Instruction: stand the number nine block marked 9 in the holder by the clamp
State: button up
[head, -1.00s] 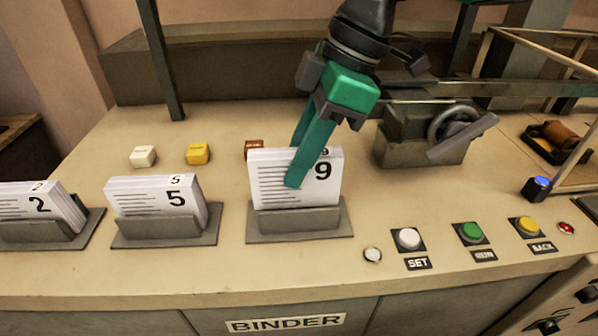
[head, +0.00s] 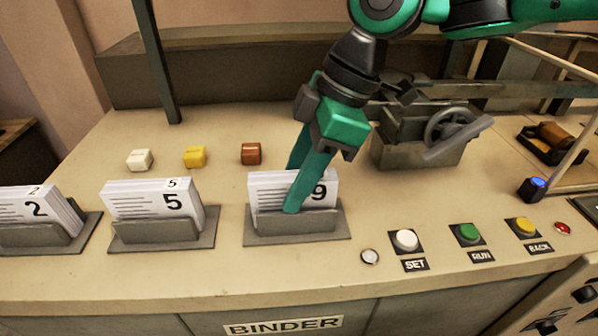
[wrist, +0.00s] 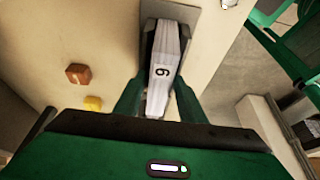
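The number nine block (head: 268,190) is a white stack of pages marked 9. It stands upright in the grey holder (head: 298,226) at the right of the row, left of the clamp. In the wrist view the block (wrist: 164,60) shows its 9 on the top edge, and the holder plate (wrist: 208,20) lies under it. My gripper (head: 293,190) reaches down over the block, one green finger in front of its face and the other behind. In the wrist view the fingers (wrist: 161,100) lie on both sides of the block; contact is hard to judge.
The clamp (head: 420,140) with its handwheel stands behind right. Blocks marked 5 (head: 150,203) and 2 (head: 30,210) stand in holders to the left. White, yellow and brown small blocks (head: 250,154) lie behind. SET (head: 405,240), RUN and BACK buttons are front right.

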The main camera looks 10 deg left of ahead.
jog(key=shift+w+r, duration=0.15)
jog(key=shift+r, duration=0.1)
jog(key=s+v, duration=0.1)
jog(key=v, duration=1)
jog(key=shift+w+d+r, duration=0.25)
jog(key=shift+w+r, duration=0.1)
jog(key=shift+w, duration=0.15)
